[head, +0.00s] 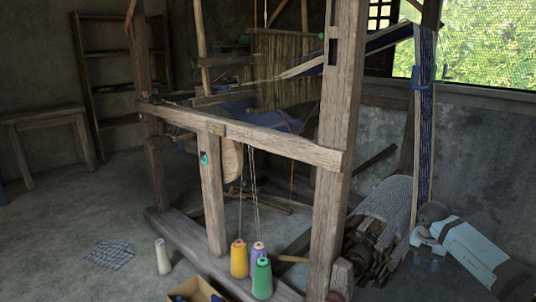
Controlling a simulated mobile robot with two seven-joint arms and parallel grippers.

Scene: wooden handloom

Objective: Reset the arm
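My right arm comes in at the lower right, pale grey-white. My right gripper (417,238) is at its upper-left end, to the right of the loom's thick front post (335,160), near a grey woven bundle (388,200). Its fingers are too small and dark to tell open from shut, and I see nothing clearly held in it. My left gripper is not in view. The wooden handloom (240,136) fills the middle.
Yellow (239,259), lilac (258,250) and green (262,279) thread cones stand at the loom's base beam. A white cone (162,256) and a patterned cloth (110,254) are on the floor. A table (45,115) and shelf (108,50) stand at left. The left floor is mostly clear.

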